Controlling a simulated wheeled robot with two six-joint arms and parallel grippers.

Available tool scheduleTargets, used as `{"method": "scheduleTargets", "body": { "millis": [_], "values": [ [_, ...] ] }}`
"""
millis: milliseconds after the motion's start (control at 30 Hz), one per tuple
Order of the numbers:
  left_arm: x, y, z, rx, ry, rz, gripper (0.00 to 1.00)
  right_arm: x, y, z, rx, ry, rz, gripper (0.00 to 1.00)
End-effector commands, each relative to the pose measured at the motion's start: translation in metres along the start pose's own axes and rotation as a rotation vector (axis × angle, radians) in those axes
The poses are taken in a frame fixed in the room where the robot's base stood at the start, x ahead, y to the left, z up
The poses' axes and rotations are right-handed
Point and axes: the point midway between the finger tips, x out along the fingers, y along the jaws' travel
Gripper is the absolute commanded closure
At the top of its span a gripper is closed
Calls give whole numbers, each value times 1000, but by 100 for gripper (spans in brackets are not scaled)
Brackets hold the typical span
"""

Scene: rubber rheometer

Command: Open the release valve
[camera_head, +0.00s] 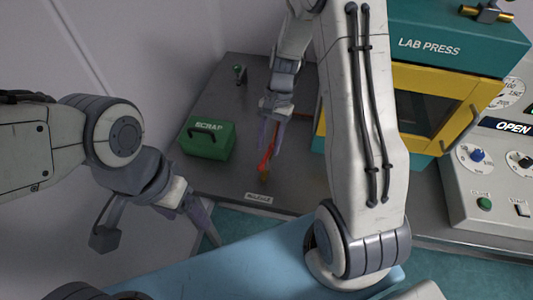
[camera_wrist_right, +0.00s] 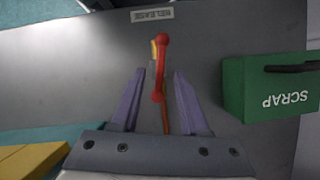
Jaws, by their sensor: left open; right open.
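The release valve has a red handle (camera_head: 267,152) and a brass part (camera_head: 264,175), and it stands on the grey bench behind the RELEASE label (camera_head: 258,198). In the right wrist view the red handle (camera_wrist_right: 160,85) runs lengthwise between the fingers, with the brass part (camera_wrist_right: 154,50) beyond the fingertips. My right gripper (camera_head: 271,142) is open around the handle; the wrist view shows a gap between each finger (camera_wrist_right: 158,74) and the handle. My left gripper (camera_head: 208,228) is open and empty, low at the left, apart from the valve.
A green SCRAP box (camera_head: 208,139) sits left of the valve. The yellow and teal lab press (camera_head: 430,100) stands to the right, with a control panel (camera_head: 500,160) beyond it. Bare bench surrounds the RELEASE label.

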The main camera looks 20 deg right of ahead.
Motion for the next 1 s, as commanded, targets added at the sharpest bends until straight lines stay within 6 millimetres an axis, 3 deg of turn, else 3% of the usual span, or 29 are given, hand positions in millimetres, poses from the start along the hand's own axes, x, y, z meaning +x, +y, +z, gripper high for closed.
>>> {"method": "scheduleTargets", "body": {
  "millis": [133, 300, 633, 733, 767, 1000],
  "values": [
    [-3, 0, 0, 0, 0, 0, 29, 24, 0, 1, -1, -3, 3, 55],
    [-4, 0, 0, 0, 0, 0, 29, 40, 0, 0, -2, 0, 1, 55],
    [-4, 0, 0, 0, 0, 0, 29, 43, 0, 0, -3, 1, 0, 55],
    [-4, 0, 0, 0, 0, 0, 29, 43, 0, 0, -3, 2, 0, 93],
    [-4, 0, 0, 0, 0, 0, 29, 43, 0, 0, -3, 2, 0, 100],
    [-9, 1, 0, 0, 0, 0, 29, 41, 0, 1, -47, 2, 19, 100]
  ]
}}
